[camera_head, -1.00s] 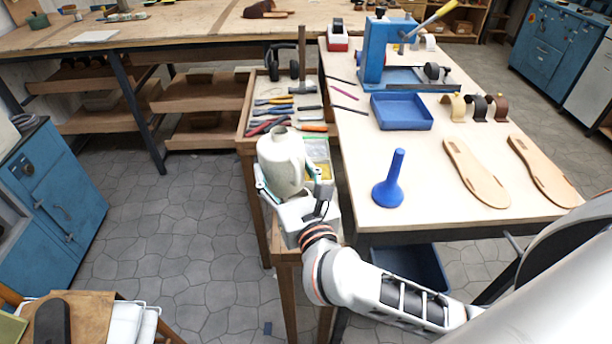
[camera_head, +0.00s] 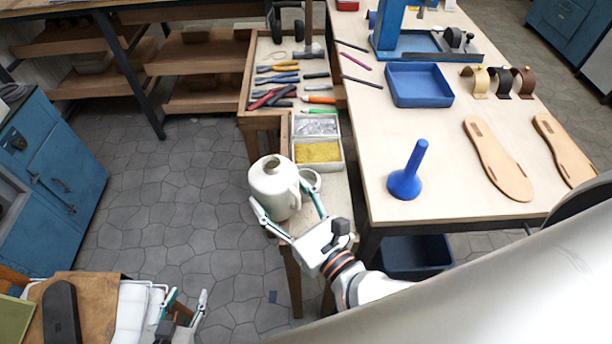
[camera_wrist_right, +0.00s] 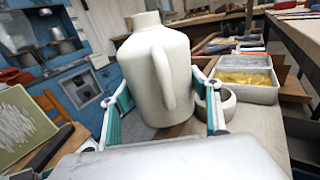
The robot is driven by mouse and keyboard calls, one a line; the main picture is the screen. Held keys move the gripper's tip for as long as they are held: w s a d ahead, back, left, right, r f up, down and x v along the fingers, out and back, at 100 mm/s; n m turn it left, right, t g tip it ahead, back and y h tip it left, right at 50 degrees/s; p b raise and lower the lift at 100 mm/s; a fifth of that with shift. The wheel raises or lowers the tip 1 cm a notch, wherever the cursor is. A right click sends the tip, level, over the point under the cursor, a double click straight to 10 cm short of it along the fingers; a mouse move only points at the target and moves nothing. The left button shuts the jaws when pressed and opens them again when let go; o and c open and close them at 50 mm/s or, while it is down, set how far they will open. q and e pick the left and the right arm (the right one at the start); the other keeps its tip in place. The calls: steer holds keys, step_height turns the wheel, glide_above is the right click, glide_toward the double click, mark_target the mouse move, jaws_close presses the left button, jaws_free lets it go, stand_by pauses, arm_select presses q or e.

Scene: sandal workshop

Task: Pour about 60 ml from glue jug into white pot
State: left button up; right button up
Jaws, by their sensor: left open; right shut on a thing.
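The glue jug (camera_head: 272,189) is cream-white with a handle and a short neck. It is upright between the fingers of my right gripper (camera_head: 288,222), which is shut on it; the wrist view shows the jug (camera_wrist_right: 158,75) close up. The white pot (camera_head: 311,179) is a small round open vessel just right of the jug, partly hidden by it. The pot (camera_wrist_right: 222,103) also shows beyond the right finger in the wrist view. Its contents are not visible. My left gripper (camera_head: 186,299) is open and empty at the lower left, away from both.
A two-part tray (camera_head: 318,151) with yellow and silvery small pieces lies behind the pot. Several hand tools lie farther back. The right table holds a blue funnel-shaped tool (camera_head: 407,178), a blue tray (camera_head: 419,86) and sandal soles (camera_head: 497,158). Grey floor is open at left.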

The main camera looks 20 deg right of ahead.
mark_target(289, 192)
steer(key=shift+w+d+r+m, duration=0.1)
steer(key=shift+r+m, duration=0.05)
steer(key=shift+m, duration=0.15)
steer(key=m, duration=0.3)
steer(key=r+m+g+b, duration=0.1)
steer(key=shift+w+d+m, duration=0.2)
steer(key=shift+d+m, duration=0.2)
steer(key=shift+w+d+r+m, duration=0.15)
steer(key=shift+d+m, duration=0.1)
steer(key=shift+m, duration=0.55)
steer(key=m, duration=0.1)
steer(key=m+g+b, duration=0.1)
steer(key=shift+s+a+m+y, duration=0.2)
steer(key=shift+a+m+y, duration=0.1)
steer(key=shift+a, duration=0.1)
steer(key=shift+s+a+f+m+b, duration=0.15)
steer(key=shift+a+f+m+b, duration=0.1)
steer(key=shift+m+b, duration=0.5)
steer(key=shift+r+m+y, duration=0.4)
steer(key=shift+r+m, duration=0.35)
steer(key=shift+m, duration=0.1)
steer(key=shift+f+m+g+b, duration=0.2)
steer(key=shift+m+g+b, duration=0.1)
steer(key=shift+m+g, duration=0.1)
steer(key=shift+r+m, duration=0.15)
steer(key=shift+m, duration=0.15)
steer(key=shift+r+m+b, duration=0.35)
steer(key=shift+r+m, duration=0.05)
steer(key=shift+r, duration=0.05)
